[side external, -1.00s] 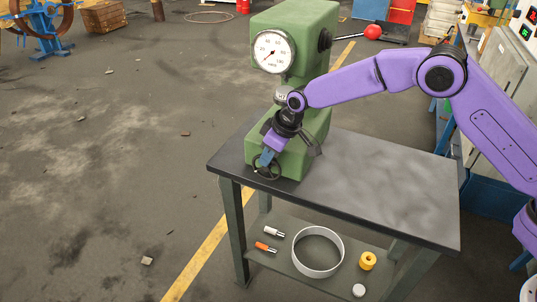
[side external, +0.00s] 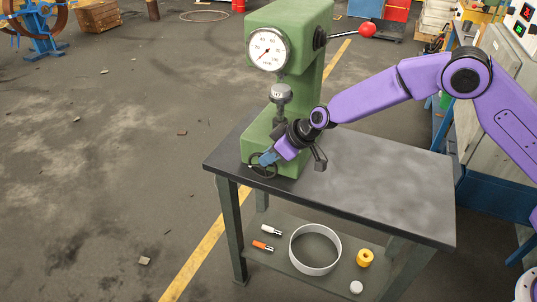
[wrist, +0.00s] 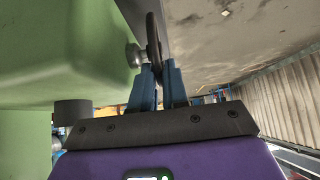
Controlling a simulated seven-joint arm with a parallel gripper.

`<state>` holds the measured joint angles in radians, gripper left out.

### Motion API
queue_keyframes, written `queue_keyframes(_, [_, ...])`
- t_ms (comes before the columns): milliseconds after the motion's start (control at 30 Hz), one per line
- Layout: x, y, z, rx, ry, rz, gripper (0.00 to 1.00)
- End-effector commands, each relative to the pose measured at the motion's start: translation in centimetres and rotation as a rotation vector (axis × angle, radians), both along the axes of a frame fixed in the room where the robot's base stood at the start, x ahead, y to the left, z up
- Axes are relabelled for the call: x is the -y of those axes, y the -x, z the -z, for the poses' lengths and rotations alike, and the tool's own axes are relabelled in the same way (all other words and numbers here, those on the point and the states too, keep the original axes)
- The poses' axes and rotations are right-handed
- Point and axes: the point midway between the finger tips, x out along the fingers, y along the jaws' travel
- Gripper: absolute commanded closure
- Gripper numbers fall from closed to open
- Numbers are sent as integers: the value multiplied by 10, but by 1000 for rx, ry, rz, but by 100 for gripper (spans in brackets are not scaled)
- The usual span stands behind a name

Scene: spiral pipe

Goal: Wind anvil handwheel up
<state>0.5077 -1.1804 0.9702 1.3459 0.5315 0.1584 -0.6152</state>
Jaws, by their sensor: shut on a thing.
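The green hardness tester (side external: 292,90) stands on a dark-topped table, with a round dial (side external: 268,50) on its upper head. The anvil (side external: 281,92) shows below the head, on a dark screw post. The black handwheel (side external: 263,168) is at the low front of the tester. My gripper (side external: 268,159) is at the wheel's upper rim, with blue fingers. In the wrist view, the handwheel (wrist: 154,42) is seen edge-on, and my gripper's blue fingers (wrist: 158,80) are shut on its rim from both sides. The green body (wrist: 60,50) is close on the left there.
A lever with a red ball (side external: 366,30) sticks out right of the tester's head. The tabletop (side external: 390,190) is bare to the right. The lower shelf holds a pale ring (side external: 315,250), a yellow spool (side external: 364,257) and small cylinders.

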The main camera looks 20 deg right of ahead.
Motion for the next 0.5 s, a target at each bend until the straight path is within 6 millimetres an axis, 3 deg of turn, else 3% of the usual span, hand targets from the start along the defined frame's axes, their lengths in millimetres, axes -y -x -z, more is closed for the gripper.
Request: queue_keyframes(500, [6,1,2,77,-67,10,100])
